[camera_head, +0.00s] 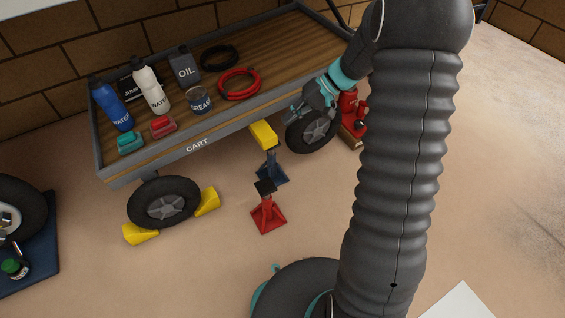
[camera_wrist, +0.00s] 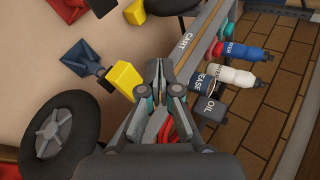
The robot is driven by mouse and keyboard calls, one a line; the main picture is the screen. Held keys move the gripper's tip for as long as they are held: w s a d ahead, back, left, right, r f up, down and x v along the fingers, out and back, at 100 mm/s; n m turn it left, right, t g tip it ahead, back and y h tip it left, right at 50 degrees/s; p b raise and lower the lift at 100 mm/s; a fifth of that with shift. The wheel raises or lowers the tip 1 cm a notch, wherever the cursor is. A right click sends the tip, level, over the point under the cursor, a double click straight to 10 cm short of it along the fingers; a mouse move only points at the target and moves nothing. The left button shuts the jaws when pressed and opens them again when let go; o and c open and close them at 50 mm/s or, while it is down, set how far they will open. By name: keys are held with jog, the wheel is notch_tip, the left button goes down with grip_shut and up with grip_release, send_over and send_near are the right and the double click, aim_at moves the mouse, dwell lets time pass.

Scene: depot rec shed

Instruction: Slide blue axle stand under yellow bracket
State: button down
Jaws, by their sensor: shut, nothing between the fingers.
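The yellow bracket (camera_head: 263,134) hangs from the near side of the cart and also shows in the wrist view (camera_wrist: 125,80). The blue axle stand (camera_head: 272,174) stands upright on the floor just below the bracket in the head view. In the wrist view the stand (camera_wrist: 82,58) has its post running toward the bracket, and its top end is partly hidden by it. I cannot tell whether the top is fully under the bracket or touches it. My gripper (camera_wrist: 162,68) is shut and empty, above the cart's edge, to the right of the bracket in the head view (camera_head: 291,114).
A red axle stand (camera_head: 268,216) stands in front of the blue one. The cart (camera_head: 198,144) carries bottles, a grease tin and cables. Yellow chocks (camera_head: 208,201) flank its left wheel (camera_head: 165,204). A red jack (camera_head: 350,105) is by the right wheel.

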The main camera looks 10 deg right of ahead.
aim_at(279, 177)
jog(key=w+d+f+m+t+y, duration=0.1)
jog(key=w+d+f+m+t, duration=0.1)
jog(key=f, duration=1.1)
jog(key=w+d+f+m+t+y, duration=0.2)
jog(key=d+f+t, duration=0.3)
jog(key=f, duration=0.8)
jog(key=w+d+f+m+t+y, duration=0.2)
jog(key=d+f, duration=0.3)
jog(key=f, duration=0.8)
jog(key=shift+w+d+f+t, duration=0.1)
jog(key=shift+w+d+t, duration=0.1)
jog(key=shift+w+t, duration=0.25)
jog(key=shift+w+d+f+t, duration=0.1)
jog(key=shift+w+d+t, duration=0.05)
jog(key=shift+w+t, duration=0.25)
jog(key=x, duration=0.9)
jog(key=a, duration=0.3)
jog(key=shift+w+a+p, duration=0.15)
jog(key=shift+p, duration=0.15)
jog(key=shift+a, duration=0.65)
jog(key=shift+s+a+m, duration=0.25)
jog(key=shift+a+m, duration=0.05)
jog(key=shift+a, duration=0.8)
